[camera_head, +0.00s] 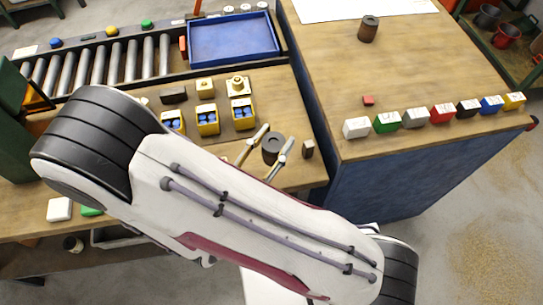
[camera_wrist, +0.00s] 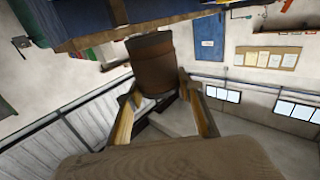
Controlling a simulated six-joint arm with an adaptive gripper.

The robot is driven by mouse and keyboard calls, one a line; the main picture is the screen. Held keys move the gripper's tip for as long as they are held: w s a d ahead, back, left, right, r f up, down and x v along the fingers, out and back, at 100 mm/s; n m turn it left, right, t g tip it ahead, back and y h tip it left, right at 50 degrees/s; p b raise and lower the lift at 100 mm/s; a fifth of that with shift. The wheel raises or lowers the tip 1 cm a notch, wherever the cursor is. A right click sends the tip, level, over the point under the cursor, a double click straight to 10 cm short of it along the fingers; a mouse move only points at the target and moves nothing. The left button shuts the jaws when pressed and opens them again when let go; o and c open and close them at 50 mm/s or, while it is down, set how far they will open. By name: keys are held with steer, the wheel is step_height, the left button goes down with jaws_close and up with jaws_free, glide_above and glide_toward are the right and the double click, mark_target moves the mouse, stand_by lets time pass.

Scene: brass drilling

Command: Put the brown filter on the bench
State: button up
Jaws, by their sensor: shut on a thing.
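The brown filter (camera_head: 272,148) is a dark brown cylinder with a round hole in its top. My gripper (camera_head: 279,135) is shut on it, with one finger on each side. In the wrist view the filter (camera_wrist: 153,62) stands out past the two fingertips (camera_wrist: 155,95). The head view shows it over the right front of the left wooden table; its height above the top is hard to tell. A second, similar brown cylinder (camera_head: 368,29) stands upright on the right-hand wooden bench (camera_head: 420,75).
The bench's middle is clear. Yellow boxes with blue contents (camera_head: 207,120), a small dark block (camera_head: 308,149) and a blue tray (camera_head: 232,40) are on the left.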

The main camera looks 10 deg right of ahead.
mark_target(267, 159)
steer(key=shift+f, duration=1.65)
steer(key=shift+f, duration=0.15)
steer(key=shift+f, duration=1.95)
steer(key=shift+f, duration=0.15)
steer(key=o, duration=1.2)
steer(key=shift+o, duration=0.2)
steer(key=v, duration=1.2)
